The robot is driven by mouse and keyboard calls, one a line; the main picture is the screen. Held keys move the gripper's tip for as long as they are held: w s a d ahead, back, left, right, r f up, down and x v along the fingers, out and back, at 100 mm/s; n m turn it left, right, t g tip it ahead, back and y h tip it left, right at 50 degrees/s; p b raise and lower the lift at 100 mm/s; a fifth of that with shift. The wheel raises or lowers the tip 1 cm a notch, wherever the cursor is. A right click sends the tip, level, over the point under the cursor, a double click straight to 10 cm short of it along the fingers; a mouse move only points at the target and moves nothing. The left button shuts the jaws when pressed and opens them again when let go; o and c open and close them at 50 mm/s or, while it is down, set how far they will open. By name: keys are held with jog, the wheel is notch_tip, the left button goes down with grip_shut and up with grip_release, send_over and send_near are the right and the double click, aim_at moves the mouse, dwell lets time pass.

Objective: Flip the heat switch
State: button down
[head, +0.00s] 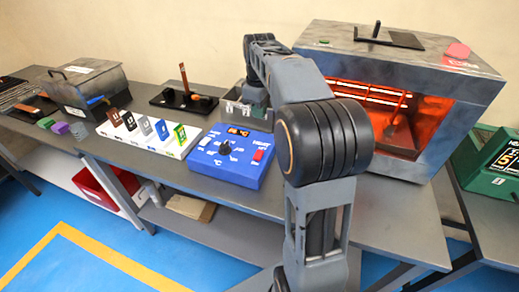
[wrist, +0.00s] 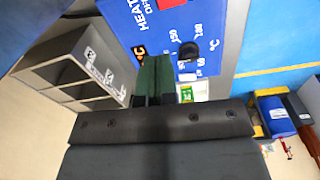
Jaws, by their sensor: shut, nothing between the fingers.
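The blue control box (head: 228,172) sits on the bench left of my arm in the head view. It has a black knob (head: 225,148), a lit orange display and a red switch (head: 258,155) near its right end, beside the word HEAT. In the wrist view the blue box (wrist: 145,18) fills the upper middle, with the red switch (wrist: 172,3) cut by the top edge and the knob (wrist: 188,50) below it. My gripper (wrist: 155,68) is shut and empty, its fingers overlapping the box's edge in the picture. Its fingertips are not clear in the head view.
A large grey oven (head: 390,75) with a glowing orange inside stands right of my arm. A grey divided tray (head: 238,104) is behind the box and also shows in the wrist view (wrist: 75,65). A white rack (head: 150,135) of coloured tags stands left of the box.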

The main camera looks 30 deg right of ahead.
jog(key=shift+s+n, duration=0.25)
jog(key=shift+n, duration=0.35)
send_over(260, 152)
notch_tip(260, 152, down, 9)
jog(key=shift+r+b, duration=0.15)
jog(key=shift+b, duration=0.25)
jog(key=shift+w+r, duration=0.1)
jog(key=shift+r, duration=0.15)
jog(key=shift+s+a+r, duration=0.3)
jog(key=shift+s+a, duration=0.25)
jog(key=shift+a, duration=0.05)
notch_tip(260, 152, up, 14)
jog(key=s+a+p, duration=0.1)
jog(key=p, duration=0.3)
jog(key=shift+s+a, duration=0.2)
jog(key=shift+a, duration=0.05)
